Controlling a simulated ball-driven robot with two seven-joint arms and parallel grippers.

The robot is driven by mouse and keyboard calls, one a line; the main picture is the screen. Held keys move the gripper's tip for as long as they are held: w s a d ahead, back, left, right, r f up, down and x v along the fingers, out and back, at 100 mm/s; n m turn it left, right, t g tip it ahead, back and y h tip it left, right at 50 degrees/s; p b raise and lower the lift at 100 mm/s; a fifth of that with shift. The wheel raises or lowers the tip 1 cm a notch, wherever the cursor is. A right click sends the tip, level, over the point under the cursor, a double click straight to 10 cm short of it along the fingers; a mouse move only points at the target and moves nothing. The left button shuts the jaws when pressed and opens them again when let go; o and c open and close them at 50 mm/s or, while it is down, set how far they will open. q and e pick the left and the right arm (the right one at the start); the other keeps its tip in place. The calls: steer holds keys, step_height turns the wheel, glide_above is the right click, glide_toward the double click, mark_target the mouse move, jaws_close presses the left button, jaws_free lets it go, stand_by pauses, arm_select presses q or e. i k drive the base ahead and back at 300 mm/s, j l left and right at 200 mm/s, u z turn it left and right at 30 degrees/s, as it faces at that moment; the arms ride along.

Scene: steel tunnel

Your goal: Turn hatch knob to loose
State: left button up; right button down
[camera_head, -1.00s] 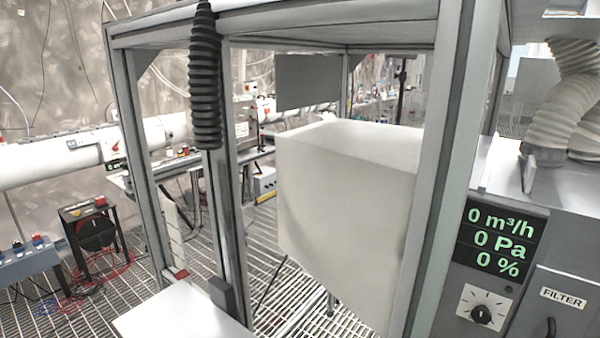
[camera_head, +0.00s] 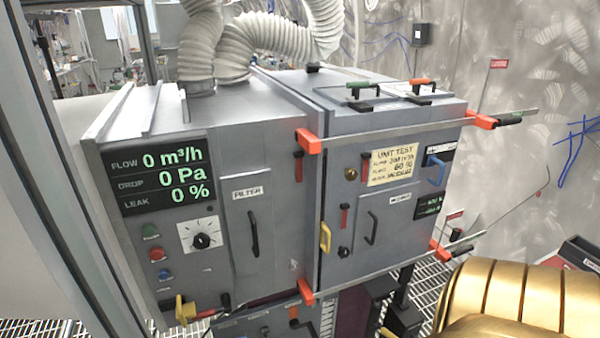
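A grey cabinet (camera_head: 390,140) stands right of centre, with a small hatch panel (camera_head: 400,208) that has a black bar handle (camera_head: 371,227). A small black knob (camera_head: 343,252) sits low to the left of that panel, below a red lever (camera_head: 344,216) and beside a yellow handle (camera_head: 325,238). A brass round knob (camera_head: 351,174) is higher up. No label I can read tells which of these is the hatch knob, and its setting is too small to read. Neither of my grippers is in view.
The left cabinet carries a display (camera_head: 160,172) reading 0 m³/h, 0 Pa and 0 %, a dial (camera_head: 201,241) and a FILTER door (camera_head: 252,225). Orange clamps with bars (camera_head: 308,141) stick out at the right cabinet's corners. A grey frame post (camera_head: 60,160) stands at the left.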

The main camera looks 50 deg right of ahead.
mark_target(344, 252)
steer(key=z, duration=1.45)
steer(key=l+z, duration=0.25)
steer(key=z, duration=0.15)
steer(key=l+z, duration=0.55)
steer(key=z, duration=0.2)
steer(key=i+j, duration=0.05)
